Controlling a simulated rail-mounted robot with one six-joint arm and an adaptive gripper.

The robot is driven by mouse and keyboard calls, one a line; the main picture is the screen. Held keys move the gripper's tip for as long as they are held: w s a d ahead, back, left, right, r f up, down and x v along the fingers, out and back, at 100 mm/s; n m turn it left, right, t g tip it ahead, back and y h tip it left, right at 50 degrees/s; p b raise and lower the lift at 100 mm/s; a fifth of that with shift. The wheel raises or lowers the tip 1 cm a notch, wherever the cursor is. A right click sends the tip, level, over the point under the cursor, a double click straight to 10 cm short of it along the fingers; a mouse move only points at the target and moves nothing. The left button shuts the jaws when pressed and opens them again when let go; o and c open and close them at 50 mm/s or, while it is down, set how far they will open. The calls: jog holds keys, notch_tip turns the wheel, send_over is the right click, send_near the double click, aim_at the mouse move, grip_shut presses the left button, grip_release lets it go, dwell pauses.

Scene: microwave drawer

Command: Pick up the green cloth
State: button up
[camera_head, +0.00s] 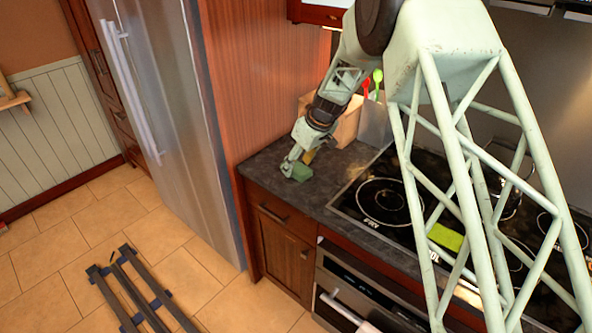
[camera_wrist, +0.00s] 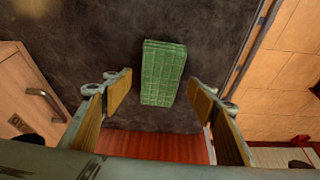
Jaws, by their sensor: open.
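The green cloth (camera_head: 301,173) is a folded dark-green block on the dark countertop, left of the stove. In the wrist view the cloth (camera_wrist: 163,72) shows a checked weave and lies in line with the gap between the fingers, mostly beyond their tips. My gripper (camera_head: 291,166) is low over the counter beside the cloth. In the wrist view my gripper (camera_wrist: 160,97) is open, with one yellowish finger pad on each side and nothing held. I cannot tell the exact height of the fingertips above the counter.
A wooden box (camera_wrist: 32,90) stands left in the wrist view. A holder (camera_head: 374,122) with red and green utensils stands behind my gripper. The black stove (camera_head: 385,203) bears a bright-green flat item (camera_head: 445,237). A wood panel (camera_head: 262,75) and fridge (camera_head: 165,100) bound the counter.

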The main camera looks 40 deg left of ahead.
jog(key=shift+a+f, duration=0.2)
jog(key=shift+f, duration=0.25)
dwell(0.3)
jog(key=c, duration=0.9)
